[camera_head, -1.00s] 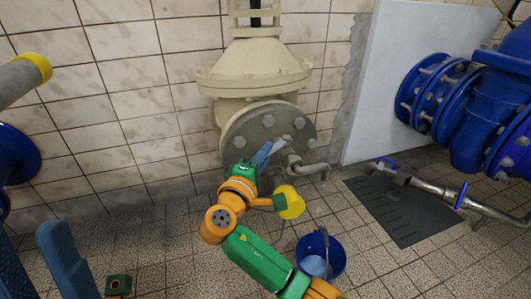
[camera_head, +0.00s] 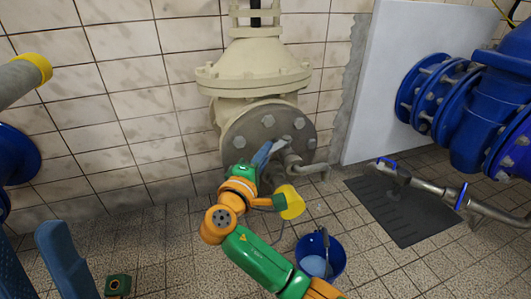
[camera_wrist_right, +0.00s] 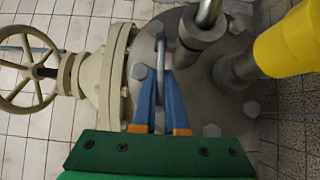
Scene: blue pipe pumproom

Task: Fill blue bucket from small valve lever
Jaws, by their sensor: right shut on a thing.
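My right gripper (camera_head: 268,153) is shut on the small valve lever, a thin grey handle in front of the round bolted flange (camera_head: 258,122). In the right wrist view, the blue fingers of my right gripper (camera_wrist_right: 159,82) close around the lever (camera_wrist_right: 161,52). A bent metal spout (camera_head: 316,169) comes out to the right of the lever. The blue bucket (camera_head: 337,263) stands upright on the floor below the spout, with a pale surface inside that looks like water. I cannot make out a clear stream.
The cream valve body (camera_head: 254,70) stands against the tiled wall. Large blue pipes (camera_head: 468,110) and a thin pipe with blue levers (camera_head: 430,185) are on the right, above a dark floor grate (camera_head: 405,222). A handwheel (camera_wrist_right: 38,70) shows in the wrist view.

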